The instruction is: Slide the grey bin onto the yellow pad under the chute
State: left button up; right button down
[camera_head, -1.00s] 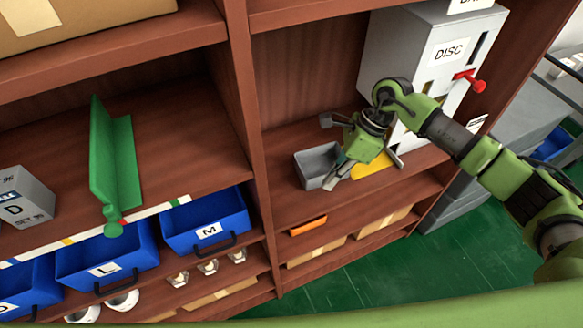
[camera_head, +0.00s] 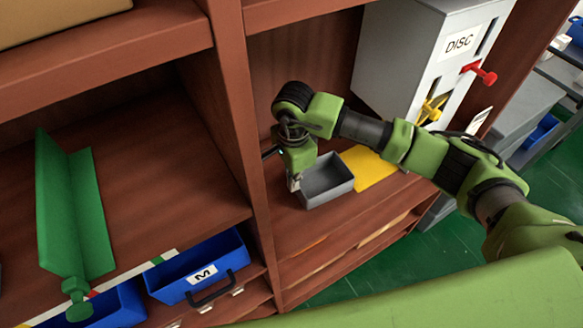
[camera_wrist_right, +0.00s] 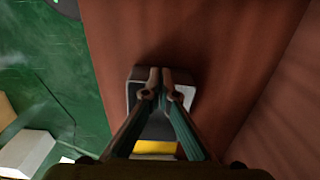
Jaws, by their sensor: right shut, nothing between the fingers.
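The grey bin (camera_head: 326,196) is an open box on the shelf board in the head view. The yellow pad (camera_head: 372,170) lies flat just to its right, below the grey DISC machine (camera_head: 400,60). The bin stands beside the pad, not on it. My right gripper (camera_head: 295,184) is shut and empty, pointing down at the bin's left side; I cannot tell if it touches. In the right wrist view the shut fingers (camera_wrist_right: 160,76) overlap the grey bin (camera_wrist_right: 132,95), with a strip of the yellow pad (camera_wrist_right: 155,147) beyond. My left gripper is not in view.
A brown upright panel (camera_head: 240,130) stands close to the left of my right gripper. The DISC machine has a red lever (camera_head: 480,73) and a yellow part (camera_head: 432,109) in its opening. A green angled divider (camera_head: 75,210) and a blue M bin (camera_head: 200,270) are at left.

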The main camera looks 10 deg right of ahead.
aim_at(343, 162)
jog(key=f, duration=0.2)
jog(key=f+p, duration=0.1)
jog(key=f, duration=0.1)
jog(key=shift+w+a, duration=0.2)
jog(key=shift+w, duration=0.1)
jog(key=shift+s+d+f, duration=0.1)
jog(key=shift+f, duration=0.1)
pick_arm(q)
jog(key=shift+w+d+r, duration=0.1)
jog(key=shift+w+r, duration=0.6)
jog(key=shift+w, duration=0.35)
